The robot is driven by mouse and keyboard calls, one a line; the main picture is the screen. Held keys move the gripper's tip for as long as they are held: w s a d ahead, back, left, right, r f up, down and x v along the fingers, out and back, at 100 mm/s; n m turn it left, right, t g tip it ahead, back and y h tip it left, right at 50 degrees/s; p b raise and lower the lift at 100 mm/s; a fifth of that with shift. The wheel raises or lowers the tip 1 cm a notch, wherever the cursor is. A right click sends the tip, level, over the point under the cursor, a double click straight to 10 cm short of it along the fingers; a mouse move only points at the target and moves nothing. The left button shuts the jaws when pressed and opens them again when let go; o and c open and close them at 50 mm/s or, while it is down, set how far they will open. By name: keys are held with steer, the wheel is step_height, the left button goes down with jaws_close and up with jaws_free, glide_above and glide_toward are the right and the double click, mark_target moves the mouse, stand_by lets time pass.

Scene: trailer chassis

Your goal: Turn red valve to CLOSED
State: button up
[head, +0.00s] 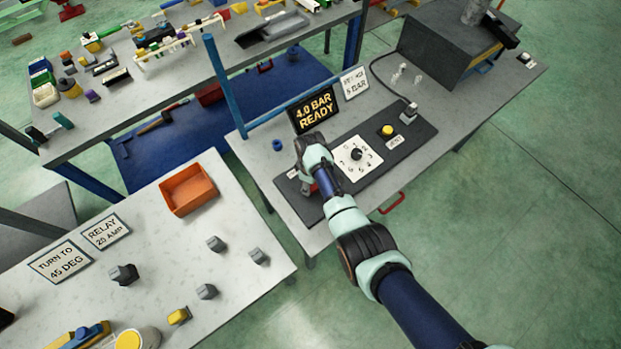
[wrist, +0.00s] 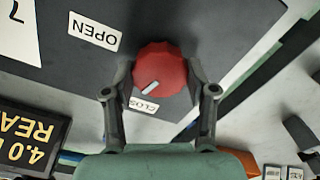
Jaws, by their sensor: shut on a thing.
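The red valve (wrist: 160,68) is a round ribbed knob on a dark panel. My gripper (wrist: 160,82) is shut on it in the wrist view, with one finger on each side. The white mark on the knob points down and left, towards the left end of the partly hidden CLOSED label (wrist: 144,104). The OPEN label (wrist: 93,31) lies up and left of the knob. In the head view my arm hides most of the valve and my fingers at the left end of the panel.
A display (head: 313,109) reads "4.0 BAR READY". A numbered white dial plate (head: 347,168) with a black knob and a yellow button (head: 387,130) share the dark panel (head: 418,134). An orange bin (head: 188,190) stands on the front-left table.

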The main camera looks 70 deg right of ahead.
steer(key=shift+n, duration=1.7)
steer(key=o, duration=1.2)
steer(key=shift+c, duration=0.2)
steer(key=shift+r, duration=0.1)
step_height(320, 180, up, 12)
